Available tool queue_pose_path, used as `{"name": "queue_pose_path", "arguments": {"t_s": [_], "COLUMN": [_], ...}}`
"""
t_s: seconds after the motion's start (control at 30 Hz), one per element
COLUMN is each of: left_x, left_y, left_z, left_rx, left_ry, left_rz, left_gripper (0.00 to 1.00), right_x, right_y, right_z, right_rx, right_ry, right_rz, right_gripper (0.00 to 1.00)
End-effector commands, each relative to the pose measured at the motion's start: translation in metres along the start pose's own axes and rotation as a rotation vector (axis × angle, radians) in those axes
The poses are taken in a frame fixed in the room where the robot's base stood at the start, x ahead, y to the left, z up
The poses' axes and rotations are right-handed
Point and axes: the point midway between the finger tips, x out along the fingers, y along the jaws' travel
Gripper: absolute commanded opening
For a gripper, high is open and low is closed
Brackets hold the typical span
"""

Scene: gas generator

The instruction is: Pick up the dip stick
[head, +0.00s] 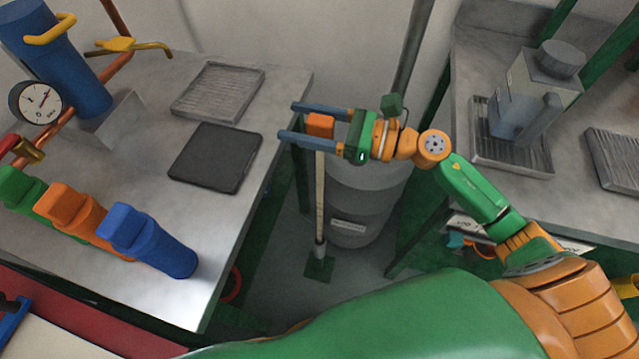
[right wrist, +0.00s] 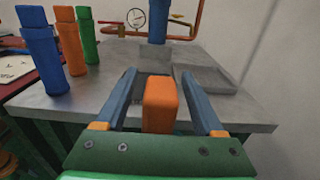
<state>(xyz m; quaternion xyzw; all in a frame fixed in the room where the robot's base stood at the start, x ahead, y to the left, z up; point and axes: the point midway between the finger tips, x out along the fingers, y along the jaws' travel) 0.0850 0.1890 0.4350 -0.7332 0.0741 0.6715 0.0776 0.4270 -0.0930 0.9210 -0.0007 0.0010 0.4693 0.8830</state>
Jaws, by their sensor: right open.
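The dip stick (head: 320,190) is a pale upright rod with an orange block handle (head: 320,125) on top. Its lower end stands in a small holder on a green floor plate (head: 319,266). My right gripper (head: 289,121) is open, with its two blue-grey fingers on either side of the orange handle. In the right wrist view the handle (right wrist: 161,105) sits between the fingers, with visible gaps on both sides. The fingertips reach past the handle toward the left bench. My left gripper is not in view.
The left metal bench (head: 225,208) holds a black tray (head: 215,157), a grey ribbed tray (head: 218,90) and blue, orange and green bottles. A grey drum (head: 365,205) stands close right of the stick. A grey canister (head: 535,90) is on the right bench.

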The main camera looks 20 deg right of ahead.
Motion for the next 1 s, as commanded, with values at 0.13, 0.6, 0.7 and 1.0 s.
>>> {"name": "queue_pose_path", "arguments": {"t_s": [0.13, 0.6, 0.7, 1.0], "left_x": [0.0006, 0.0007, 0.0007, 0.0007], "left_y": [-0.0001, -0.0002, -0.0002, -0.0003], "left_z": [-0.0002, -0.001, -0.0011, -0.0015], "left_rx": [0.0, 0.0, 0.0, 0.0], "left_ry": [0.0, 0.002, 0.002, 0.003], "left_rz": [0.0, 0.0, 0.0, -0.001], "left_gripper": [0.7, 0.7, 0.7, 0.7], "right_x": [-0.0003, -0.0005, -0.0006, -0.0006], "right_y": [0.0, 0.0, 0.0, 0.0], "right_z": [-0.0005, -0.0005, -0.0005, -0.0005], "right_rx": [0.001, 0.002, 0.002, 0.002], "right_ry": [0.0, 0.0, 0.0, 0.0], "right_rz": [0.0, 0.0, 0.0, 0.0], "right_gripper": [0.46, 0.0, 0.0, 0.0]}}
